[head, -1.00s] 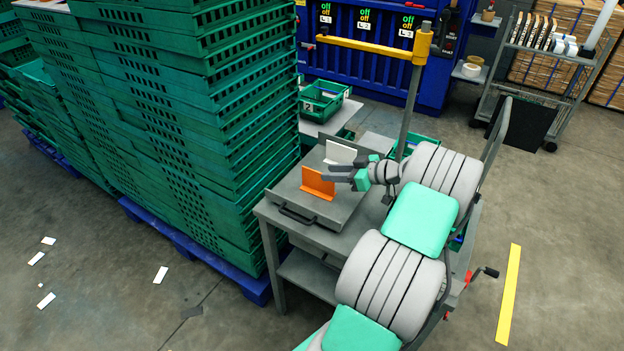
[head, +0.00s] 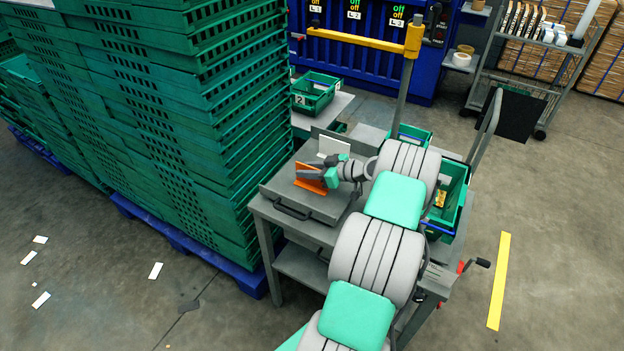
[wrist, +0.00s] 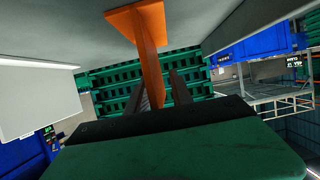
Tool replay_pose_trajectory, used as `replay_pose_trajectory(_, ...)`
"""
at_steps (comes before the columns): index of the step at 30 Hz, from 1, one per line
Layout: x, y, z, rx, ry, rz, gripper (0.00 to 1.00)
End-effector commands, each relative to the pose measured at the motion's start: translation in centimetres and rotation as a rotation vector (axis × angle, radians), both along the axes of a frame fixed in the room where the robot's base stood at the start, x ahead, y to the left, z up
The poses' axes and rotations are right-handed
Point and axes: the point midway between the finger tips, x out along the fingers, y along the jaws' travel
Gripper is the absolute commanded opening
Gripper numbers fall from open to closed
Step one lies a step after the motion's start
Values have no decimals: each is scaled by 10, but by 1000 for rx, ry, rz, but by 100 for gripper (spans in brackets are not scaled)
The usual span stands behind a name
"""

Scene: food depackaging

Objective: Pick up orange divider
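The orange divider (head: 307,184) stands upright on the grey tray-like top of the work table, near its middle. In the wrist view the orange divider (wrist: 150,52) shows a flat foot and an upright plate, and the view is turned over. My gripper (head: 312,173) is at the divider, reaching in from the right. In the wrist view my gripper (wrist: 162,92) has one dark finger on each side of the plate, with a gap showing at the right finger. It is open around the divider. A white divider (head: 333,147) stands behind it, also seen in the wrist view (wrist: 38,100).
A tall stack of green crates (head: 185,120) stands close to the table's left side. A post with a yellow bar (head: 370,44) rises behind the table. Green bins (head: 316,93) stand behind and right of the table.

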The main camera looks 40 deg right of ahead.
Motion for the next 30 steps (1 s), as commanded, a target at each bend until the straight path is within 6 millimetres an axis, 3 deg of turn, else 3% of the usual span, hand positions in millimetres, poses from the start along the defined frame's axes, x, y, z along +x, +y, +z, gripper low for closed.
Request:
replay_pose_trajectory(9,0,0,0,0,0,0,0)
replay_pose_trajectory(30,0,0,2,-1,0,0,0)
